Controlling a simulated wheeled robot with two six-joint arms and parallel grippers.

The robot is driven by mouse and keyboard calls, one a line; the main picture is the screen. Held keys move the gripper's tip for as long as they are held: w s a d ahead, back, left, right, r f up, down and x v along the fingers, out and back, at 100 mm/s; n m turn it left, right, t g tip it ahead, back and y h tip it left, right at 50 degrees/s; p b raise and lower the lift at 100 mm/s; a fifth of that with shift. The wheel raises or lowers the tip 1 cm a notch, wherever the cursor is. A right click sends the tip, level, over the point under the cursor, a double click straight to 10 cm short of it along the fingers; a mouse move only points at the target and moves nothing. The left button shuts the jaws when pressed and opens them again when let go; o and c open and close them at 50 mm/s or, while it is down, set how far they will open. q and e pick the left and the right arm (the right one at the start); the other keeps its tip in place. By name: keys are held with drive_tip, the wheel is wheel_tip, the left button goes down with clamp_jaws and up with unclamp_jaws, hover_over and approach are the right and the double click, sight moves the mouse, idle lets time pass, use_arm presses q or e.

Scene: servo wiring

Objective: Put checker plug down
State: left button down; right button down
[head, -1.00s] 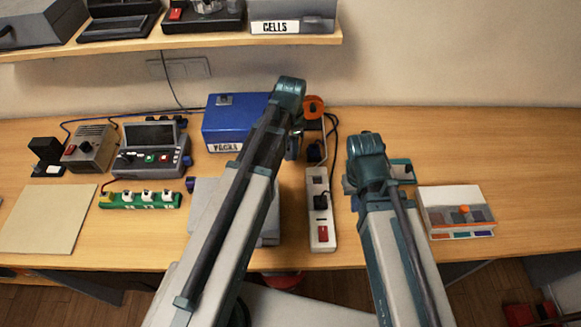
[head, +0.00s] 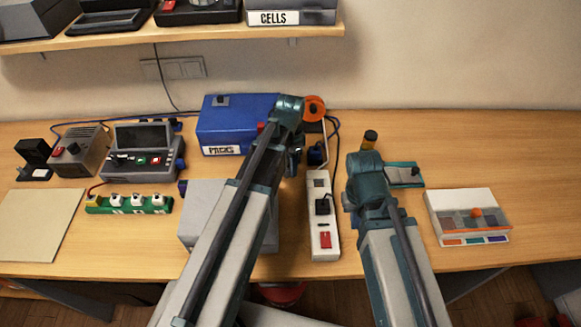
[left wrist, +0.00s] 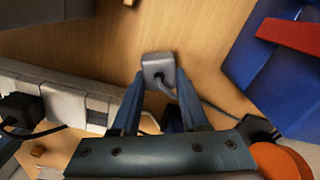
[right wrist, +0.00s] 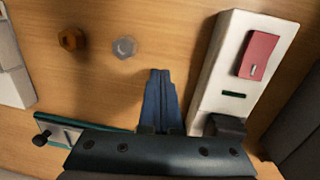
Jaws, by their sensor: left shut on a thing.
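The grey checker plug (left wrist: 157,66) with its dark cable sits between the fingertips of my left gripper (left wrist: 155,85) in the left wrist view. The fingers are shut on it, over bare wood. In the head view my left gripper (head: 294,168) hangs between the blue box and the power strip, and the arm hides the plug. My right gripper (right wrist: 160,75) has its fingers together and empty, beside the power strip in the right wrist view. In the head view its fingers are hidden behind the arm.
The white power strip (head: 322,225) with a black plug and red switch stands between my arms. The blue box (head: 222,128) is behind left. A green board (head: 405,174) and a white case (head: 465,205) lie right. The table's far right is clear.

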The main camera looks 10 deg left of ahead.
use_arm(q)
drive_tip(key=shift+f, duration=0.1)
use_arm(e)
drive_tip(key=shift+f, duration=0.1)
use_arm(q)
drive_tip(key=shift+c, duration=2.1)
unclamp_jaws()
wheel_tip(320, 180, up, 12)
drive_tip(key=p, duration=1.2)
drive_tip(key=s+d+n, duration=0.3)
drive_tip(key=s+d, duration=0.2)
drive_tip(key=s, duration=0.2)
drive_tip(key=s+d+n+y, duration=0.1)
drive_tip(key=s+d+n, duration=0.2)
drive_tip(key=s, duration=0.5)
drive_tip(key=shift+d+r, duration=0.2)
drive_tip(key=shift+d, duration=0.65)
use_arm(e)
wheel_tip(320, 180, up, 12)
